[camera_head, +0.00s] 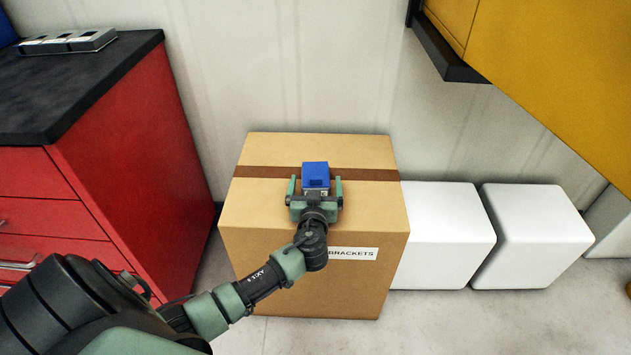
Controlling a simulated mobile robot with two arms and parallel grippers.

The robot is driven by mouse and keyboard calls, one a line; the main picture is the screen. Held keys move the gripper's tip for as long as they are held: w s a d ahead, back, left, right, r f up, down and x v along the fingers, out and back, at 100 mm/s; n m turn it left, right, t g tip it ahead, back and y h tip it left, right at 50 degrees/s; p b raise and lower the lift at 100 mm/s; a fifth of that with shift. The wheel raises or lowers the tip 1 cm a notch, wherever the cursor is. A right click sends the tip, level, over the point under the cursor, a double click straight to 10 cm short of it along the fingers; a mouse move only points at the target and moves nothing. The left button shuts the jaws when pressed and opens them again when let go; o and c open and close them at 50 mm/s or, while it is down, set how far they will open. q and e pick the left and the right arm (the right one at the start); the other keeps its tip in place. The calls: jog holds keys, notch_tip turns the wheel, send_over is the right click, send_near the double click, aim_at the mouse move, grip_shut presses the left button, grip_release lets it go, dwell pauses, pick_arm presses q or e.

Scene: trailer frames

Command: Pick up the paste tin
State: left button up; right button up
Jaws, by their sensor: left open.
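The paste tin appears to be the small blue box-shaped item (315,173) on top of the cardboard box (262,152). A paler band shows along its near side. My left gripper (315,184) reaches in from the lower left over the box. Its two green fingers are open, one on each side of the blue item, with a small gap visible on both sides. The palm hides the lower near part of the item. My right gripper is not in view.
The cardboard box carries brown tape and a label reading BRACKETS (354,254). A red drawer cabinet (125,165) with a black top stands left. White blocks (445,230) stand right of the box. A yellow cabinet (550,70) overhangs at upper right. Bare floor (450,320) lies in front.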

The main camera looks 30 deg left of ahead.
pick_arm(q)
jog(key=shift+r, duration=0.1)
jog(key=c, duration=1.9)
